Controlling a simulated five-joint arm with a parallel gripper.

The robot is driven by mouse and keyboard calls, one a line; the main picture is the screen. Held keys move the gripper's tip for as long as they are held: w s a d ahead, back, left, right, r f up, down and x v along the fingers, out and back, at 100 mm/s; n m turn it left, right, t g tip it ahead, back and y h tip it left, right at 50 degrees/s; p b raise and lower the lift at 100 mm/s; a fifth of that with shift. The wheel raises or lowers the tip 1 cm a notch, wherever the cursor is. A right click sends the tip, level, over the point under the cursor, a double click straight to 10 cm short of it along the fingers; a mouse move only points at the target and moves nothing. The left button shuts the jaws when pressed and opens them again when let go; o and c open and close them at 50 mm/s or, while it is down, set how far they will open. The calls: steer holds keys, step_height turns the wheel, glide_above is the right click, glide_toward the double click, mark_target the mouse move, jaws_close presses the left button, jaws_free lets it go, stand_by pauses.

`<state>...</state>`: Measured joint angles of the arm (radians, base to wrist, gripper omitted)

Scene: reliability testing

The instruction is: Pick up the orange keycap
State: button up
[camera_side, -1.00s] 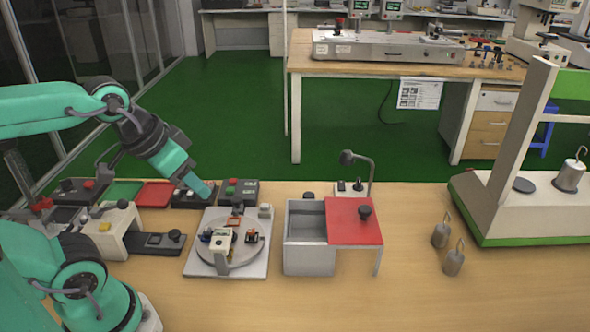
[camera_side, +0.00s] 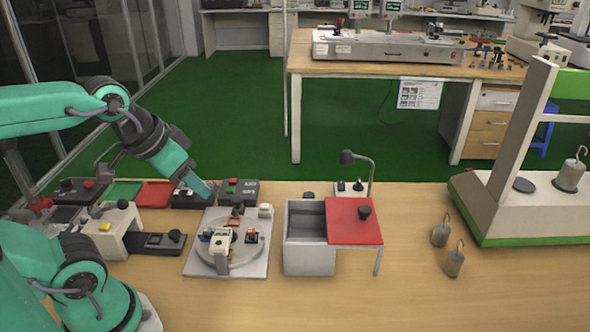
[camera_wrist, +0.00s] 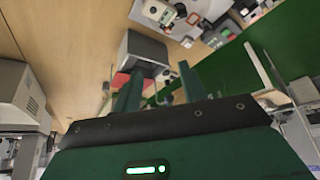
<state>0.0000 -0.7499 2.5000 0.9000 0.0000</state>
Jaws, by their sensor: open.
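My gripper (camera_side: 207,189) is over the back left of the round turntable fixture (camera_side: 210,267) in the side view, above the bench and apart from it. In the wrist view my gripper (camera_wrist: 157,78) shows two green fingers spread with nothing held between them. Small orange pieces sit on the turntable: one near its back (camera_side: 236,222) and one with dark parts at its right (camera_side: 252,237). I cannot tell which is the orange keycap. The fixture also shows at the top of the wrist view (camera_wrist: 183,31), where its small parts are too small to tell apart.
A grey box (camera_side: 308,260) with a red lid plate (camera_side: 354,232) stands right of the fixture. Control boxes with buttons (camera_side: 238,192) lie behind it. Hooked weights (camera_side: 441,236) and a white-green stand (camera_side: 510,180) are farther right. The front bench is clear.

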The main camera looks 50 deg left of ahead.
steer(key=shift+w, duration=0.1)
steer(key=m+g, duration=0.5)
steer(key=m, duration=2.1)
glide_toward(252, 230)
steer(key=shift+w, duration=0.1)
steer(key=shift+w+f+m+g, duration=0.2)
steer(key=shift+f+m+g, duration=0.1)
steer(key=shift+f+m, duration=0.15)
steer(key=shift+f, duration=1.25)
steer(key=shift+f, duration=0.1)
